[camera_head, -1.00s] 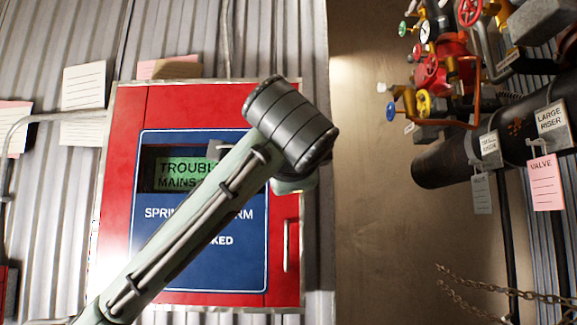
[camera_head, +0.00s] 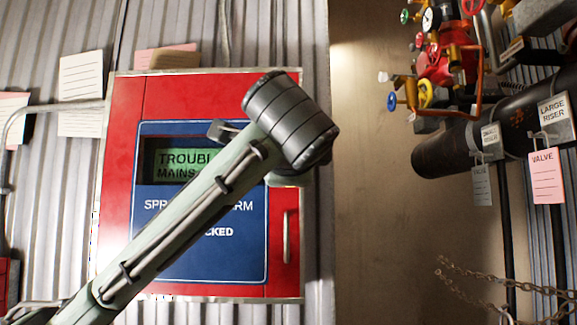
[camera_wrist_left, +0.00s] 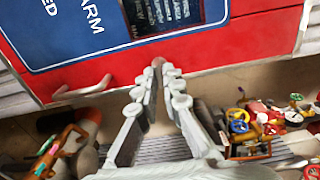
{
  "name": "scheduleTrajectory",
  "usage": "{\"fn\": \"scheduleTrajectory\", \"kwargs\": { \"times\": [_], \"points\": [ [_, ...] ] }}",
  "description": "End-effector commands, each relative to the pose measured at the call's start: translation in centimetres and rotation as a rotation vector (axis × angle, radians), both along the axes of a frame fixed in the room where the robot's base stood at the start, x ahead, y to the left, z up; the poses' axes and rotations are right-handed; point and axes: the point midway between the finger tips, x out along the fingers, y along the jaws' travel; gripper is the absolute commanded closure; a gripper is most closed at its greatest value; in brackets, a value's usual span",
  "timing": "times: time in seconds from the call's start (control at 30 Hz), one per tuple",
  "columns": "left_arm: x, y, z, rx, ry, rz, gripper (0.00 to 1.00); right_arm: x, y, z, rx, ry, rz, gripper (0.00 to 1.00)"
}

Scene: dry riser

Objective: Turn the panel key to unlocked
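The red alarm panel (camera_head: 120,180) with a blue face (camera_head: 180,265) is on the corrugated wall. Its green display (camera_head: 180,160) reads "TROUBL" and "MAINS". My left arm crosses diagonally in front, leaving only "CKED" of one label visible. I cannot make out the key; the arm may cover it. My right gripper is not in view.
A panel handle (camera_head: 287,237) is on the right side of the panel. Black riser pipe (camera_head: 450,152), coloured valves (camera_head: 440,70), a pink valve tag (camera_head: 545,175) and chains (camera_head: 510,290) are at the right. Paper notes (camera_head: 82,82) hang left of the panel.

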Motion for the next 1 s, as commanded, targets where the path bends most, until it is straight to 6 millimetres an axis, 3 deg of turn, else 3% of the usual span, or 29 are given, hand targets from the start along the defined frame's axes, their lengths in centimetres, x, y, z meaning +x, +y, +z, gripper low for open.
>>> {"fn": "scheduleTrajectory", "kwargs": {
  "times": [0.13, 0.47, 0.63, 0.8, 1.0],
  "points": [
    [0.0, 0.0, 0.0, -0.001, 0.0, 0.0, 0.74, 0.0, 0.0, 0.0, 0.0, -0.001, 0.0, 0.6],
    [-0.3, 0.0, 0.0, -0.001, -0.001, -0.001, 0.74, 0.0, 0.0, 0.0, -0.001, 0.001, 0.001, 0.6],
    [-2.6, -0.1, 0.1, -0.001, -0.004, -0.004, 0.74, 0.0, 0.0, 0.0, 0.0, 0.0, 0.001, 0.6],
    [-6.6, -0.1, 0.2, 0.001, -0.008, -0.005, 0.74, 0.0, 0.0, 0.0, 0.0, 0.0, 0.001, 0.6],
    [-8.2, -0.9, 1.0, 0.019, -0.036, -0.023, 0.74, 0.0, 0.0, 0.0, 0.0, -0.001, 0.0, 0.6]
  ]
}}
